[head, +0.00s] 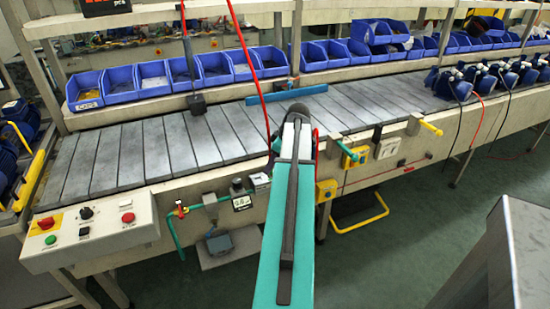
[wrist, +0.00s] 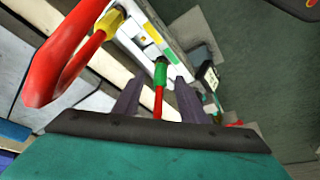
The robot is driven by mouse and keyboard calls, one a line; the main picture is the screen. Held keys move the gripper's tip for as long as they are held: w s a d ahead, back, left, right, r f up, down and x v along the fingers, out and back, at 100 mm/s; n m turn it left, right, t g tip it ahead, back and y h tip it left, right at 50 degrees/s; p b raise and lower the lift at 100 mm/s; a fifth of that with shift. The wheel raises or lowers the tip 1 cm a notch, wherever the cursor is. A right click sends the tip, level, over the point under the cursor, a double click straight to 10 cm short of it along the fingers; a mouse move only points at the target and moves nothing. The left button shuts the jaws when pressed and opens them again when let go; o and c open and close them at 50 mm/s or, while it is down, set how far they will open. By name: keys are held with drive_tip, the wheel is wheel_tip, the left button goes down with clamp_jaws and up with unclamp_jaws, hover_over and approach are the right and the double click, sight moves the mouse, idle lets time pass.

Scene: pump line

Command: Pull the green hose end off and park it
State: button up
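The green hose end (wrist: 160,72) shows in the wrist view as a short green collar on a thin red stem or hose. It lies in line with the gap between the two dark fingers of my gripper (wrist: 156,98). The fingers are apart, and I cannot tell whether either touches it. Beyond it is a pale panel with yellow and green patches. In the head view my gripper (head: 297,112) is over the front part of the line, and my arm hides what lies below it. I cannot make out a parking place.
A thick red loop (wrist: 48,85) with a yellow end crosses the wrist view's left side, close by. The head view shows a gauge (head: 242,201), a green handle (head: 347,150), a yellow handle (head: 430,127) and a control panel (head: 90,230) along the front. Blue bins (head: 183,72) stand behind.

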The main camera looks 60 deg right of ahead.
drive_tip(key=shift+w+f, duration=0.25)
drive_tip(key=shift+f, duration=0.35)
clamp_jaws()
